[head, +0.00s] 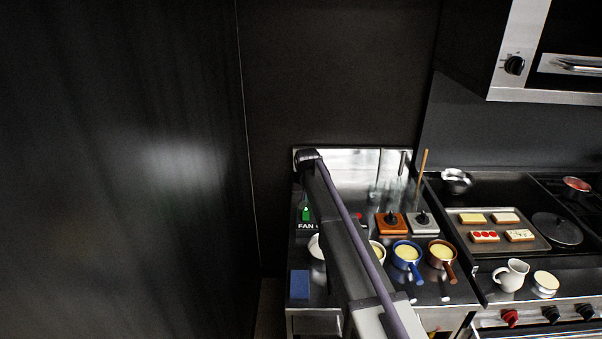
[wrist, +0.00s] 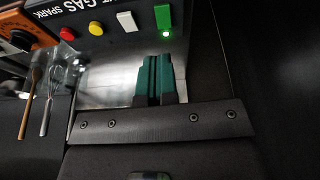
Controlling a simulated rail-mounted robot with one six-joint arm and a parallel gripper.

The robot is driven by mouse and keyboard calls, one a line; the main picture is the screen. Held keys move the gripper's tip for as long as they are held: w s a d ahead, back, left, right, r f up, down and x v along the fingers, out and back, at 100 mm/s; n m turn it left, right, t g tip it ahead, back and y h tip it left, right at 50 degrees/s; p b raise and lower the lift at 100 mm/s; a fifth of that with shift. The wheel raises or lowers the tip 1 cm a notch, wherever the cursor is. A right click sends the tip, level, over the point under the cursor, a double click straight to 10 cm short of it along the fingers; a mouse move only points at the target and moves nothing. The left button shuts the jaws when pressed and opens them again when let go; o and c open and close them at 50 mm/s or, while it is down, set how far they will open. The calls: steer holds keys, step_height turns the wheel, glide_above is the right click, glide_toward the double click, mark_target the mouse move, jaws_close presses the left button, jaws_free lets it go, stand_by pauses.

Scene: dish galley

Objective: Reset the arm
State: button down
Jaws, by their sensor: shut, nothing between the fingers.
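My gripper (wrist: 160,78) shows in the wrist view with its two teal fingers side by side, shut and empty. It hangs over a bare shiny metal surface, apart from the switch panel (wrist: 112,12) at the top of that view. In the head view my arm reaches up from the bottom centre to the steel counter on the left; its gripper cannot be made out there.
The panel carries a lit green switch (wrist: 163,20), a white switch (wrist: 127,21), a red button (wrist: 96,29) and a yellow button (wrist: 67,34). A blue pan (head: 407,254), copper pan (head: 441,254), white jug (head: 511,275) and tray (head: 464,244) stand right of my arm. A dark wall (head: 120,170) is left.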

steer(key=s+d+f+g+b, duration=0.1)
steer(key=s+d+f+b, duration=0.1)
steer(key=s, duration=1.1)
steer(key=s+d+f+g+b, duration=0.1)
steer(key=s+d+f+b, duration=0.1)
steer(key=s, duration=1.2)
steer(key=s+d+f+g+b, duration=0.1)
steer(key=s+d, duration=0.4)
steer(key=s, duration=0.8)
step_height(320, 180, down, 3)
steer(key=shift+s+r+g+b, duration=0.2)
steer(key=shift+s+g+b, duration=0.1)
steer(key=shift+b, duration=0.6)
